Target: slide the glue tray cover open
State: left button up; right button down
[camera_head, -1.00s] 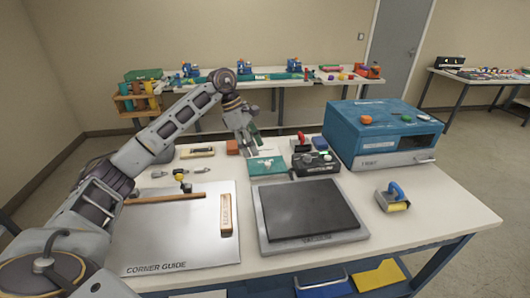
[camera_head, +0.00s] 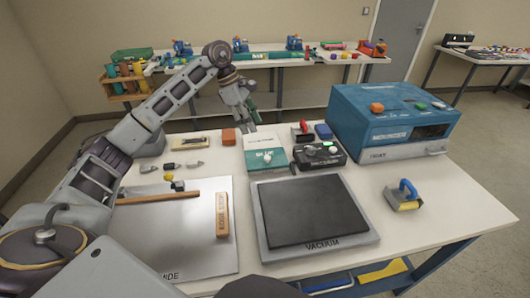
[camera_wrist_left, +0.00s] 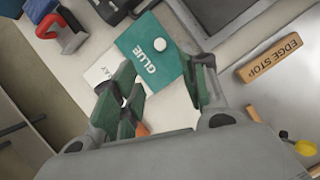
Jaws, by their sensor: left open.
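The glue tray (camera_head: 263,137) stands on the table behind the vacuum plate. Its teal cover (camera_head: 280,163), lettered GLUE and with a round white knob (camera_head: 267,156), lies over the near part, and a white labelled part shows behind it. In the left wrist view the cover (camera_wrist_left: 142,50) and knob (camera_wrist_left: 160,44) lie beyond my fingers. My left gripper (camera_head: 252,112) is above and behind the tray, apart from the knob. Its green-padded fingers (camera_wrist_left: 164,76) are spread with nothing between them. My right gripper is not in view.
A dark control box (camera_head: 319,154) and a red-handled tool (camera_head: 302,131) stand right of the tray. The vacuum plate (camera_head: 312,211) lies in front; an edge stop (camera_head: 222,214) lies on the corner guide board.

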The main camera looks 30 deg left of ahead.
aim_at(267, 157)
pick_arm(q)
jog(key=shift+f, duration=0.1)
jog(key=shift+x, duration=6.85)
grip_shut()
